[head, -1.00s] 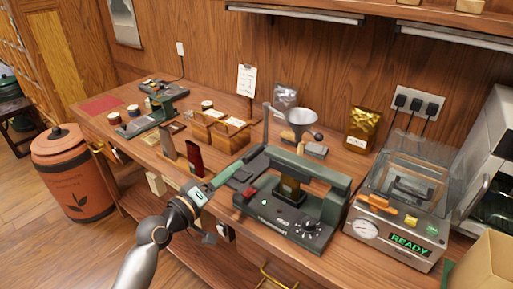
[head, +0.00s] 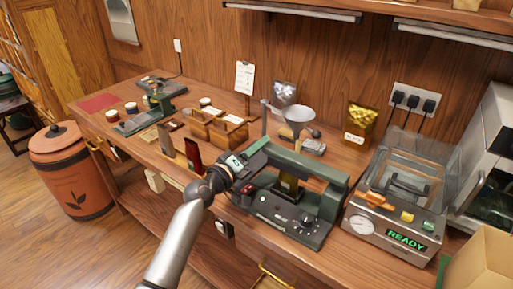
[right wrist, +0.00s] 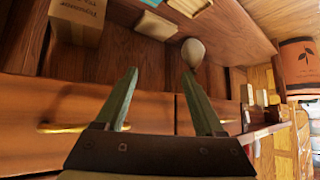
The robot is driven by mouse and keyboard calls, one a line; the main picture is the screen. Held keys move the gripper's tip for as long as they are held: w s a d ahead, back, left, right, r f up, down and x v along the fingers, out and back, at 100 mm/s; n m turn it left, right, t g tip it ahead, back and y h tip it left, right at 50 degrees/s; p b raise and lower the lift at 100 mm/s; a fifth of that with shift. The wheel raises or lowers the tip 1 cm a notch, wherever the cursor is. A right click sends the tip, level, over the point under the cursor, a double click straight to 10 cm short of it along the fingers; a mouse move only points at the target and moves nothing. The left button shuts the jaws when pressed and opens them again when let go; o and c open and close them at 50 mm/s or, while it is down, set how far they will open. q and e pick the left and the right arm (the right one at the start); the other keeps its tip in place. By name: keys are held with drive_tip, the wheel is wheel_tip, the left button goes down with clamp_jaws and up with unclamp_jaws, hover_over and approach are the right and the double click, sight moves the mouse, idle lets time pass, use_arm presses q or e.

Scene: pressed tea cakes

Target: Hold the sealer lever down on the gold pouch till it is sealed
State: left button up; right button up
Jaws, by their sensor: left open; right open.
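The dark green sealer (head: 277,211) stands near the front edge of the bench in the head view. Its long upper lever (head: 318,172) spans above the base. A gold pouch (head: 287,188) sits in the sealer under the lever, partly hidden by it. My left gripper (head: 262,148) is open at the left end of the lever, its green fingers overlapping it in the picture; I cannot tell whether they touch. My right gripper (right wrist: 158,75) is open and empty in the right wrist view, facing the wooden drawer fronts. It is outside the head view.
A machine reading READY (head: 405,240) stands close right of the sealer. Behind are a funnel (head: 299,115), a standing gold pouch (head: 360,122) and a silver pouch (head: 284,92). Wooden boxes (head: 228,131) stand left. A cardboard box (head: 480,265) is at lower right.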

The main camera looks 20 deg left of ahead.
use_arm(q)
drive_tip(key=shift+f, duration=0.1)
drive_tip(key=c, duration=0.8)
clamp_jaws()
